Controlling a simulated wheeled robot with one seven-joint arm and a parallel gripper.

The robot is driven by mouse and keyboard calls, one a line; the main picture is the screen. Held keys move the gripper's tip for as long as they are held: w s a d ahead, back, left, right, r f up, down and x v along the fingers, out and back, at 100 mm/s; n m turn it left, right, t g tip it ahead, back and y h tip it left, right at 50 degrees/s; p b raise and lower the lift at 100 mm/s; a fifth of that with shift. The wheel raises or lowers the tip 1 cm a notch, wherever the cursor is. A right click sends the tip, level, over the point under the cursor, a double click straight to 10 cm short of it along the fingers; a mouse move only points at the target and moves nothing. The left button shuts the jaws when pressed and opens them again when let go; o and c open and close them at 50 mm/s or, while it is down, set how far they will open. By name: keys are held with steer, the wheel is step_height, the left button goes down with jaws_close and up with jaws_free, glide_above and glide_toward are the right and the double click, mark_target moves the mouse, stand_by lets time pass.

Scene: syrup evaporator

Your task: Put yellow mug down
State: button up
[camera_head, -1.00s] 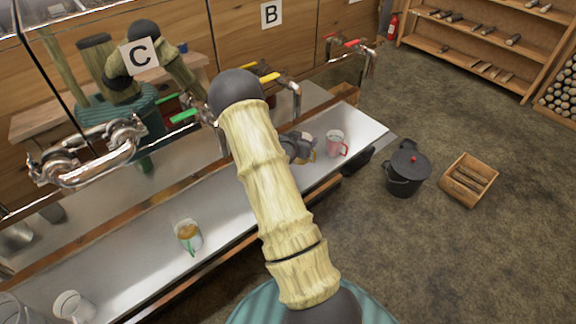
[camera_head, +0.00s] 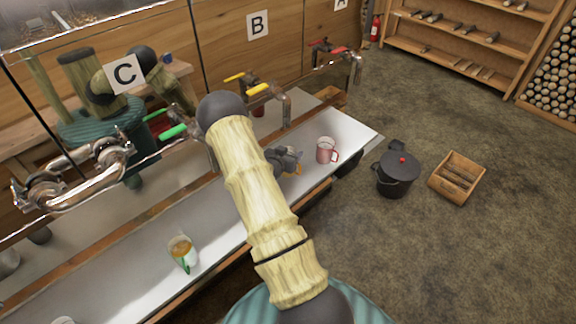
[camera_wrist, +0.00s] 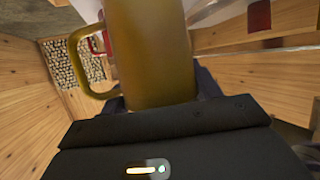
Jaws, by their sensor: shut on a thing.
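My gripper (camera_head: 285,160) is shut on the yellow mug (camera_wrist: 150,50), which fills the upper middle of the wrist view with its handle to the left. In the head view only a small orange-yellow part of the mug (camera_head: 298,169) shows beside my gripper, over or near the metal counter (camera_head: 225,222). My arm hides part of the counter. I cannot tell whether the mug's base touches the counter. A red-handled mug (camera_head: 326,151) stands on the counter just right of my gripper.
A green-handled mug with amber content (camera_head: 182,252) stands on the counter to the left. Taps with green (camera_head: 172,131), yellow (camera_head: 257,90) and red handles (camera_head: 338,51) line the back. A black pot (camera_head: 396,173) and a wooden crate (camera_head: 457,178) stand on the floor to the right.

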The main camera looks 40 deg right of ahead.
steer(key=shift+w+f, duration=0.1)
steer(key=shift+f, duration=0.65)
steer(key=shift+f+p, duration=0.6)
steer(key=shift+f, duration=1.5)
steer(key=o, duration=1)
steer(key=b+v, duration=0.2)
steer(key=v, duration=1)
steer(key=shift+b, duration=0.4)
